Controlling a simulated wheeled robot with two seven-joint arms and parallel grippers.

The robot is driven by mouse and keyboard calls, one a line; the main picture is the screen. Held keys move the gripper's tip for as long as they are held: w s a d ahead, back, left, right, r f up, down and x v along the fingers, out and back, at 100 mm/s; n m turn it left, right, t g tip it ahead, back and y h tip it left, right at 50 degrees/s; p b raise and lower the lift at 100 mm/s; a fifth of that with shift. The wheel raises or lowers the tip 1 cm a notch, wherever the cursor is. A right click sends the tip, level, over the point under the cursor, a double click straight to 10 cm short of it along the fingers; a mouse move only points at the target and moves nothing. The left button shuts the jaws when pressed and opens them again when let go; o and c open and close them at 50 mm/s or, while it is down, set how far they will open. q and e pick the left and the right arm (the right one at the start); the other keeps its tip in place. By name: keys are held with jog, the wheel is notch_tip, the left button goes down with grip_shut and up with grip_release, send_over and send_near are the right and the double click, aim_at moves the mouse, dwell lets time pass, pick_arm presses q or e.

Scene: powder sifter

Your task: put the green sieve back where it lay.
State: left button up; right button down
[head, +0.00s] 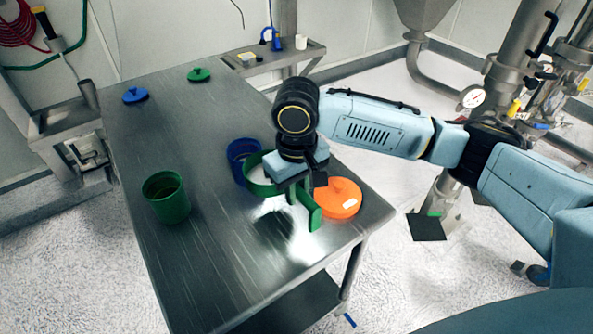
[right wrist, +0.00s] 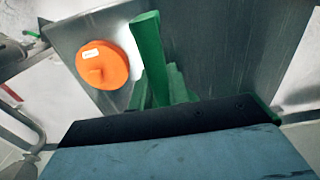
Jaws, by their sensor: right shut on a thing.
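The green sieve (head: 261,188) shows as a green ring with a flat green handle (head: 309,211) in the head view. My right gripper (head: 300,184) is shut on it, at the right part of the steel table (head: 210,285). The gripper and wrist hide part of the sieve. I cannot tell whether it touches the table. In the right wrist view the green handle (right wrist: 151,55) stands up beyond the dark gripper edge, and the fingertips are hidden. My left gripper is not in view.
A blue round container (head: 236,150) stands close behind the sieve. An orange lid (head: 342,196) lies just right of it, near the table edge. A green container (head: 165,196) stands at left. A blue lid (head: 135,95) and green lid (head: 199,75) lie farther back. The table's middle is clear.

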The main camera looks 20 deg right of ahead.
jog(key=s+a+f+n+p, duration=0.2)
jog(key=s+a+n+p, duration=0.5)
jog(key=a+n+p, duration=0.6)
jog(key=f+b, duration=0.2)
jog(key=f+m+b, duration=0.1)
jog(key=f+b, duration=0.1)
jog(key=d+f+m+b, duration=0.1)
jog(key=f+b, duration=0.1)
jog(key=shift+w+d+f, duration=0.1)
jog(key=shift+w+f, duration=0.05)
jog(key=shift+f, duration=0.15)
jog(key=shift+f+b, duration=0.3)
jog(key=shift+f, duration=0.35)
jog(key=c, duration=1.3)
grip_release()
jog(key=shift+o, duration=0.2)
notch_tip(320, 180, up, 13)
jog(key=shift+r+p, duration=0.2)
jog(key=shift+p, duration=0.15)
